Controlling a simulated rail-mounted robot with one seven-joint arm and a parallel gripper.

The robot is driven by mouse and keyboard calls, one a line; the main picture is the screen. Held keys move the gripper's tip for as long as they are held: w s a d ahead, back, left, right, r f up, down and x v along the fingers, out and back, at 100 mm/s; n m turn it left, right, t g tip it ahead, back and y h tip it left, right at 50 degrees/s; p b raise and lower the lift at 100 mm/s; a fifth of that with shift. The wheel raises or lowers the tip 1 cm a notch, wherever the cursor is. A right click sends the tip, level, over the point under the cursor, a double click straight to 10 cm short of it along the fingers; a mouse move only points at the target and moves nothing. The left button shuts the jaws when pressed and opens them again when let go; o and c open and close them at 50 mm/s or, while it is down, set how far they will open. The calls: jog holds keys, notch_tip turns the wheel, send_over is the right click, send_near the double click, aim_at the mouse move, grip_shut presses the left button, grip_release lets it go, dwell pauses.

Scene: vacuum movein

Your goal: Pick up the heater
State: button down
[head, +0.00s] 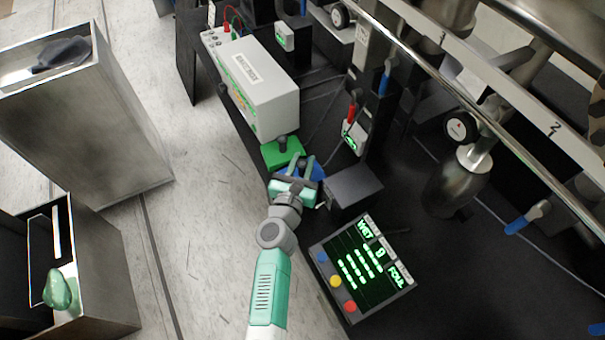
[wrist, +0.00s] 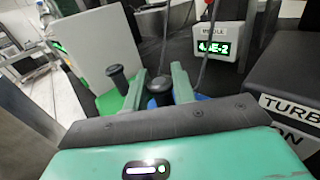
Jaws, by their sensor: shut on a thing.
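My gripper (head: 301,164) is at the dark bench's near edge. Its fingers also show in the wrist view (wrist: 159,72), shut on a blue piece with a black knob (wrist: 160,88). The blue piece (head: 317,171) is mostly hidden by my gripper in the head view. Whether it rests on the bench or is lifted, I cannot tell. A green block with a black knob (head: 281,153) stands just beyond, and shows left of the fingers in the wrist view (wrist: 112,101). No readable label marks either piece as the heater.
A white instrument box (head: 262,88) stands beyond the green block. A dark box (head: 353,188) is close on my gripper's right, and a lit control panel (head: 362,268) is nearer. A small meter (wrist: 222,42) with cables is behind. Metal pipes and a rail cross the right side.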

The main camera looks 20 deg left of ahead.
notch_tip(320, 180, up, 14)
jog(key=p, duration=1.2)
